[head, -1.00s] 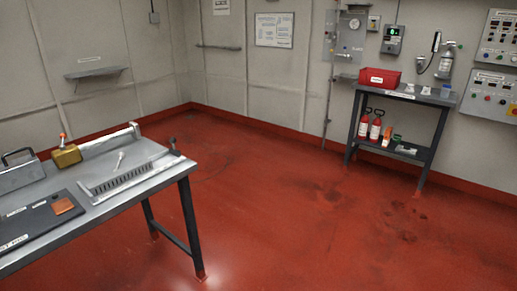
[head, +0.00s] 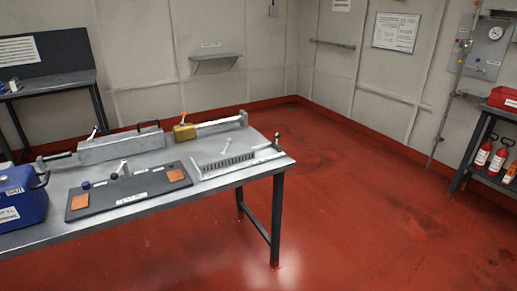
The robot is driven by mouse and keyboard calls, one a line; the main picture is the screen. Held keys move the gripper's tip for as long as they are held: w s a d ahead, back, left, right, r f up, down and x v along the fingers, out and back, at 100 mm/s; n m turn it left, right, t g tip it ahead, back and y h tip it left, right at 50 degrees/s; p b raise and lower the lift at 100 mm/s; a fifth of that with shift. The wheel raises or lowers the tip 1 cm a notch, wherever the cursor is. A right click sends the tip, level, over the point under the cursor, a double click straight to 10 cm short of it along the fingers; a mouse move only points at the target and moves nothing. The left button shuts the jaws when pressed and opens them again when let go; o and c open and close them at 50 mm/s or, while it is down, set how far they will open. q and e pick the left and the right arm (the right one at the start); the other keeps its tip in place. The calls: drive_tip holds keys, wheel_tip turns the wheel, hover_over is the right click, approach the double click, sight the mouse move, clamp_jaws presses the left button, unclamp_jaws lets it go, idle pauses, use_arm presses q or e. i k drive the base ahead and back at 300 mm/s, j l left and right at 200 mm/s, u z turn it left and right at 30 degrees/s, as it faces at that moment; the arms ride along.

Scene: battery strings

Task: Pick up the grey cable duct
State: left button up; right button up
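A grey slotted strip (head: 228,164), which looks like the cable duct, lies near the right end of the grey metal table (head: 150,212). It seems to sit on or beside a pale flat piece, and the two are hard to tell apart at this size. Neither of my grippers shows in the head view, and nothing touches the strip.
A black board (head: 100,207) with orange squares lies left of the strip. Behind are a long grey box (head: 122,147) and a yellow block (head: 185,132). A blue case (head: 20,198) stands at left. The red floor (head: 350,235) right of the table is open.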

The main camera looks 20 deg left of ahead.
sight(214, 163)
drive_tip(key=i+u, duration=0.1)
drive_tip(key=u, duration=0.8)
drive_tip(key=i+l+u, duration=0.15)
drive_tip(key=u, duration=0.3)
